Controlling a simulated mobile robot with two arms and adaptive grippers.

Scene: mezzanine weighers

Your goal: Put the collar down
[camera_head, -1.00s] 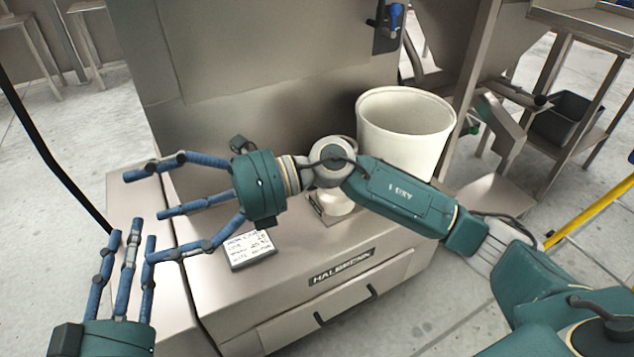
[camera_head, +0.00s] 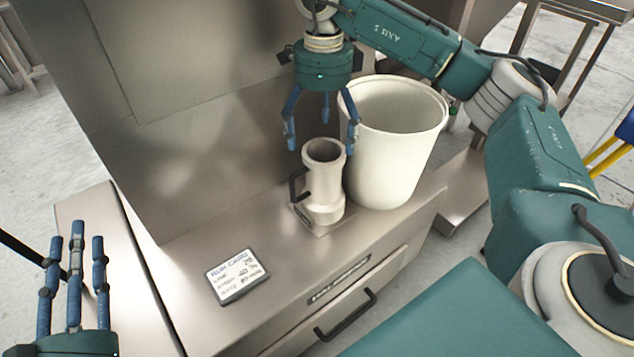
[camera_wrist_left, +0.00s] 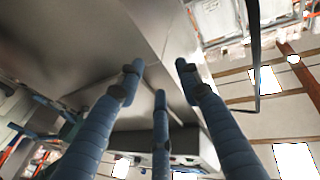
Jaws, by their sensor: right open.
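The collar, which I take to be the pale grey flanged tube (camera_head: 324,190) with a dark side handle, stands upright on the steel ledge in the head view. Its open mouth faces up. My right gripper (camera_head: 321,132) points down just above the collar.
A large cream bucket (camera_head: 388,150) stands right beside the collar. A run card (camera_head: 237,276) lies on the ledge to the left. The steel ledge (camera_head: 180,270) is clear around the card. A tall steel panel (camera_head: 170,130) rises behind, and a drawer handle (camera_head: 347,316) sits below.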

